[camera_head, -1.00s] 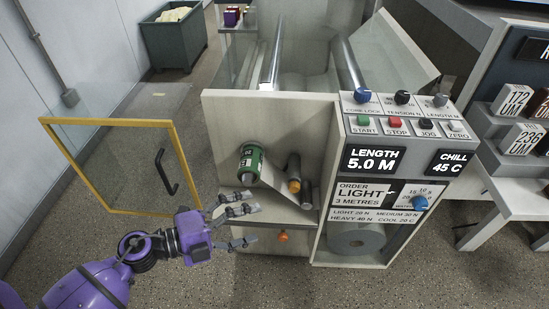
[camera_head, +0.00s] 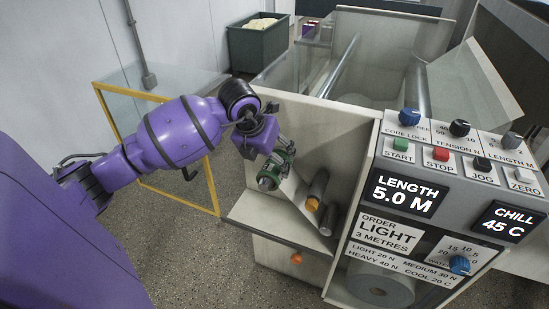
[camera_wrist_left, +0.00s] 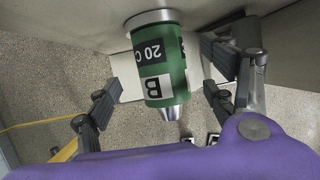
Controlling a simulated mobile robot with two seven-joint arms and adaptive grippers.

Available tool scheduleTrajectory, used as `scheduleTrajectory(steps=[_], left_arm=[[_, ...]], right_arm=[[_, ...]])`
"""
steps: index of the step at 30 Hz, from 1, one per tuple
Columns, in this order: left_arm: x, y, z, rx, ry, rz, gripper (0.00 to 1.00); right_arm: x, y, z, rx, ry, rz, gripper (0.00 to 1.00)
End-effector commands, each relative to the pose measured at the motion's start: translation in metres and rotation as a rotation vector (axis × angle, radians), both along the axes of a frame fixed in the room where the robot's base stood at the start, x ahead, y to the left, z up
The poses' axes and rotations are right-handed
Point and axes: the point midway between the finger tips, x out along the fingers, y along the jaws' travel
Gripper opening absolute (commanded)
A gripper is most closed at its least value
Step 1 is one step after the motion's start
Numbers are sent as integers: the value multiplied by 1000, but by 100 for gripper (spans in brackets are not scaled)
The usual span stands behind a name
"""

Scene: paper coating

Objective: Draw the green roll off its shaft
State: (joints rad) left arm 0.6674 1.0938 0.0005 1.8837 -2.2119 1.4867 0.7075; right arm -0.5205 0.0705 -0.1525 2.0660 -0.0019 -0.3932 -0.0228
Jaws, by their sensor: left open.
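The green roll (camera_head: 279,164) sits on its shaft, which sticks out of the machine's pale side panel. In the left wrist view the roll (camera_wrist_left: 168,62) carries a "20 C" label and a "B" label, and the silver shaft end (camera_wrist_left: 171,112) points toward me. My left gripper (camera_head: 276,163) is at the roll in the head view and partly covers it. In the left wrist view its fingers (camera_wrist_left: 165,90) are spread open on either side of the roll, with visible gaps. My right gripper is not in view.
Right of the roll are a grey roller with an orange end (camera_head: 314,203) and another grey roller (camera_head: 328,218). A shelf (camera_head: 268,217) juts out below. The control panel (camera_head: 455,150) stands at the right. An open yellow-framed door (camera_head: 213,185) is behind my left arm.

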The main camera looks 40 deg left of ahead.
Motion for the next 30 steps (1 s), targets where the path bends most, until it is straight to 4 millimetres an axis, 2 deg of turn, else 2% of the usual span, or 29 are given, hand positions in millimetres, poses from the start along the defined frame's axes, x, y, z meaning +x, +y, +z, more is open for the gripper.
scheduleTrajectory(steps=[6,12,23,30], left_arm=[[13,-2,-33,-4,1,-1,76],[22,-2,-53,-4,0,-2,76],[24,-2,-58,-3,0,-3,76],[24,-1,-58,-3,0,-3,46]], right_arm=[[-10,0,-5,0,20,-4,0],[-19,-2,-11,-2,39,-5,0],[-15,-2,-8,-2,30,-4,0],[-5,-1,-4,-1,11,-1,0]])
